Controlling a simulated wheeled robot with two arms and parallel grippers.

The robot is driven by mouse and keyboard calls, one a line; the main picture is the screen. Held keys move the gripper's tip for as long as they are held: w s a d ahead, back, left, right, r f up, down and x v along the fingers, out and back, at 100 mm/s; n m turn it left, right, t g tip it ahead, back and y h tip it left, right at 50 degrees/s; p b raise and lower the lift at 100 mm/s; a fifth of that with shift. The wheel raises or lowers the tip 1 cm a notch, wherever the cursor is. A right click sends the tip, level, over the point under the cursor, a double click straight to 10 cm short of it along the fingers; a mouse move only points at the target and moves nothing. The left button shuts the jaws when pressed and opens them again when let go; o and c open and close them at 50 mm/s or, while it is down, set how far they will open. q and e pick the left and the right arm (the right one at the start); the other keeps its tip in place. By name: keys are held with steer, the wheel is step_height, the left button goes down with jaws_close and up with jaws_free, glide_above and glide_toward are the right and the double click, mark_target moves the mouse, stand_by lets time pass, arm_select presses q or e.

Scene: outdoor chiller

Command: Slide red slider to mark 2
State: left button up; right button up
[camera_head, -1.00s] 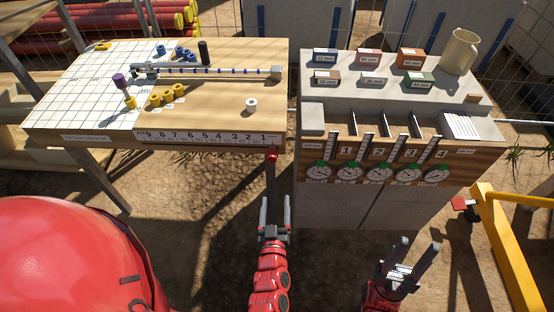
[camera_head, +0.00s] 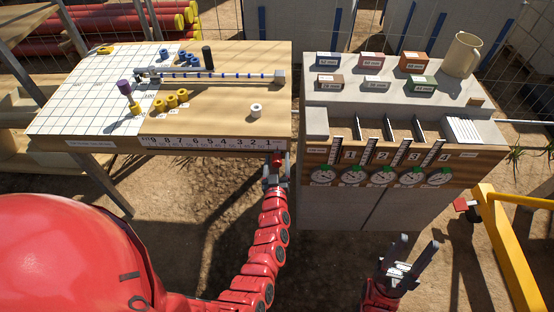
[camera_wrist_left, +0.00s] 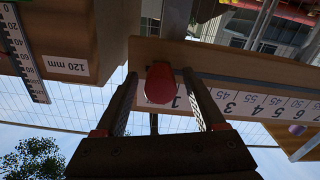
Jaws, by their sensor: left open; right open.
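The red slider (camera_head: 277,160) is at the right end of the numbered scale (camera_head: 212,144) on the wooden table's front edge, near mark 1. It also shows in the left wrist view (camera_wrist_left: 160,85), as a red knob near the label 1. My left gripper (camera_head: 276,168) is at the slider, with its fingers open. In the left wrist view my left gripper (camera_wrist_left: 160,76) has one finger on each side of the knob; I cannot tell whether either touches it. My right gripper (camera_head: 419,241) is open and empty at the lower right, away from both benches.
The wooden table (camera_head: 220,115) holds yellow and blue rings, a white ring and a rod. The grey bench (camera_head: 345,103) with dials and coloured blocks stands to the right across a narrow gap. A yellow rail (camera_head: 505,245) stands far right.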

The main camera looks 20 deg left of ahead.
arm_select(q)
steer(key=shift+w, duration=0.1)
steer(key=shift+c, duration=0.3)
jaws_close()
stand_by(1.1)
steer(key=shift+a, duration=0.15)
